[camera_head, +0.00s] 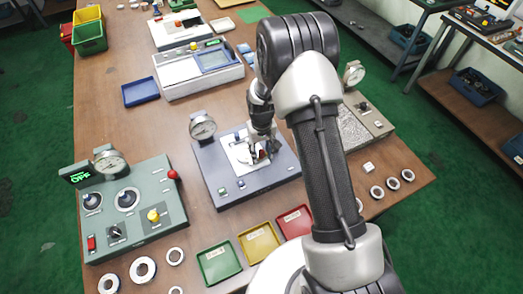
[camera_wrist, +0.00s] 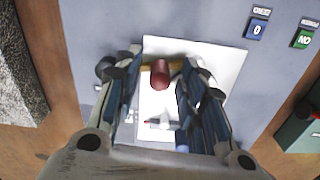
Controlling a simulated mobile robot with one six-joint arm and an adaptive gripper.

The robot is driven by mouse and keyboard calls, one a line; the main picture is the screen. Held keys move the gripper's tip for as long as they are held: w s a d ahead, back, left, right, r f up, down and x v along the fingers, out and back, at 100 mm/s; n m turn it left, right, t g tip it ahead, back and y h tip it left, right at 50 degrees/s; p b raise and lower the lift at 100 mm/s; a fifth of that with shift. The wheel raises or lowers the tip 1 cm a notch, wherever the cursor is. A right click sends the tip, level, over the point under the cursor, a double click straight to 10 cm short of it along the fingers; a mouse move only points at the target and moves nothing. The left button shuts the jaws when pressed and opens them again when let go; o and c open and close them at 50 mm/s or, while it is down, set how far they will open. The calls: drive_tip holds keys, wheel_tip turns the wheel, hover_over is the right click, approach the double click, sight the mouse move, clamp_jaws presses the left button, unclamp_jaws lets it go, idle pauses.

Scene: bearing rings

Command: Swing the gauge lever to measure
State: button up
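The gauge station (camera_head: 225,188) is a blue-grey box with a white plate (camera_head: 238,158), a round dial gauge (camera_head: 203,127) at its back left corner and small buttons in front. In the wrist view a dark red lever knob (camera_wrist: 160,74) stands over the white plate (camera_wrist: 222,62). My gripper (camera_head: 263,154) is low over the plate, pointing down. In the wrist view its two fingers (camera_wrist: 163,92) are apart, one on each side of the knob, with visible gaps. No contact with the knob is visible. The lever's arm is mostly hidden.
A green control box (camera_head: 140,220) with dial and knobs stands left. Green (camera_head: 218,263), yellow (camera_head: 259,243) and red (camera_head: 294,222) trays lie in front. Several metal rings (camera_head: 143,269) lie at the front left and right. Another gauge block (camera_head: 372,122) stands right, partly behind my arm.

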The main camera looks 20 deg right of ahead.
clamp_jaws()
idle(0.6)
